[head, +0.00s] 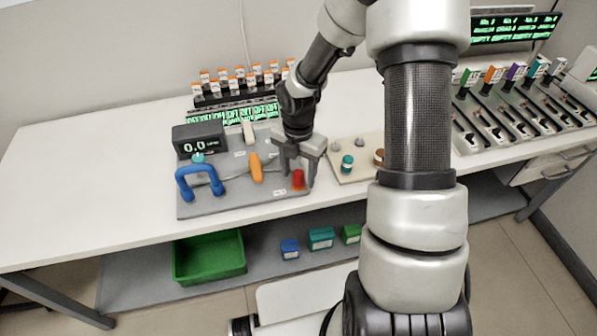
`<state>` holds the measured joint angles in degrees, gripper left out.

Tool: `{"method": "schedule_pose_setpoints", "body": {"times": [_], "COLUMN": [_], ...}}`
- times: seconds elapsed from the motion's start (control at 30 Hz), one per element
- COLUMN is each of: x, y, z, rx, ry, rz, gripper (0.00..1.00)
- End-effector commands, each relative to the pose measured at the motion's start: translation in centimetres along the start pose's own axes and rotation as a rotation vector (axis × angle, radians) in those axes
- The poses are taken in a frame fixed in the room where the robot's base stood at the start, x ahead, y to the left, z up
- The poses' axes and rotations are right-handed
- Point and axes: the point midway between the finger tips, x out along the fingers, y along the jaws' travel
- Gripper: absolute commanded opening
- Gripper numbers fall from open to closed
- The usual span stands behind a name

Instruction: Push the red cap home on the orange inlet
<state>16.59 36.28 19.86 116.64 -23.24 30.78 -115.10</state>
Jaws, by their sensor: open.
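The red cap (298,177) stands upright near the front right corner of the grey device board (225,207). A little orange shows at its foot, but I cannot tell how far the cap is seated on the orange inlet. My gripper (298,179) points down over the cap. Its jaws are open, with one finger on each side of the cap. At this size I cannot tell whether either finger touches it.
A blue arched handle (200,182), an orange elongated part (256,167) and a display reading 0.0 (199,137) stand left of my gripper. A beige board (347,176) with small knobs lies to the right. The table's left end is clear.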

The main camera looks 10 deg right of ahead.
Motion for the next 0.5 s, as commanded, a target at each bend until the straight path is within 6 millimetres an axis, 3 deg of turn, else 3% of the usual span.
{"method": "schedule_pose_setpoints", "body": {"times": [0.27,0.5], "x": [-1.6,-7.0], "y": [0.1,0.1], "z": [0.1,0.1], "rx": [0.001,0.002], "ry": [-0.003,-0.005], "rz": [0.003,0.004], "gripper": [0.51,0.51]}}
